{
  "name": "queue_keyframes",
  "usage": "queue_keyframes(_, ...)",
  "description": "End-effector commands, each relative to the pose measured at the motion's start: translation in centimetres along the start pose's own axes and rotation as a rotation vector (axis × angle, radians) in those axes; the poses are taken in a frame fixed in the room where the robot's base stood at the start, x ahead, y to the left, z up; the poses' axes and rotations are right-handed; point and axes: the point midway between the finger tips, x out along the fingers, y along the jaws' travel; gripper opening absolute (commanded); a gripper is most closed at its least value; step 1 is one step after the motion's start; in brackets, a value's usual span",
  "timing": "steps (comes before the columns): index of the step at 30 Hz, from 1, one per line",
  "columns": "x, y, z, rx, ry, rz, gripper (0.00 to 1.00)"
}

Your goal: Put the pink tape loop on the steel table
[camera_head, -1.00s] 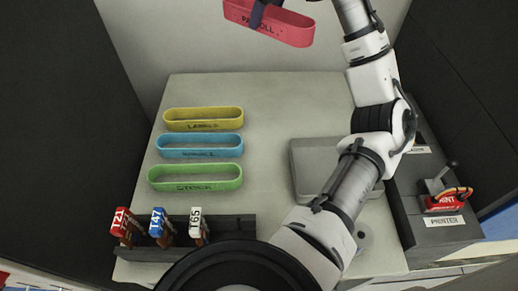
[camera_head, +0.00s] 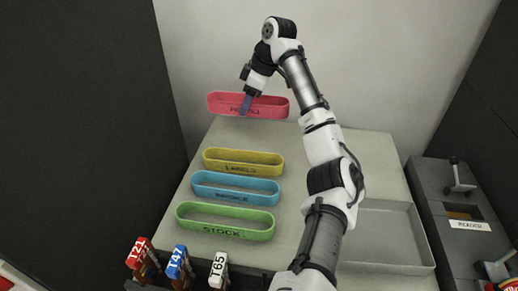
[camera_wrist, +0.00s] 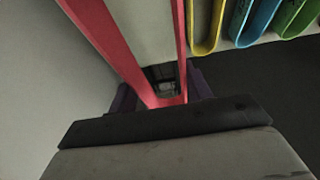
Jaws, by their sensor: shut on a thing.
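The pink tape loop (camera_head: 272,107), lettered and long with rounded ends, is in my gripper (camera_head: 246,104) at the back of the steel table (camera_head: 320,200). The loop looks level and shows just above the table's back edge, before the pale wall. I cannot tell whether it touches the table. In the wrist view the pink loop (camera_wrist: 98,28) runs up between the dark jaws, its two long walls showing.
Yellow (camera_head: 243,171), blue (camera_head: 236,196) and green (camera_head: 225,221) loops lie in a column on the table's left part. A shallow grey tray (camera_head: 385,240) is at right. Tagged blocks (camera_head: 179,262) stand at front left. A dark lever console (camera_head: 455,205) stands at far right.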

Motion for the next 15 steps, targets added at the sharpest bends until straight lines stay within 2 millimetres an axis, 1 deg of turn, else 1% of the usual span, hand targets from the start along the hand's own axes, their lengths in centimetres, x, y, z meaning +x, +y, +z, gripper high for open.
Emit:
queue_keyframes(1,1.3,0.0,0.7,0.002,-0.001,-0.003,0.28)
queue_keyframes(3,3.0,0.0,1.4,0.002,-0.001,-0.002,0.28)
queue_keyframes(7,5.9,0.0,2.5,0.002,-0.001,-0.002,0.28)
queue_keyframes(10,7.4,-0.1,3.1,0.001,0.0,-0.001,0.28)
queue_keyframes(15,8.6,0.0,3.6,0.001,0.0,0.001,0.28)
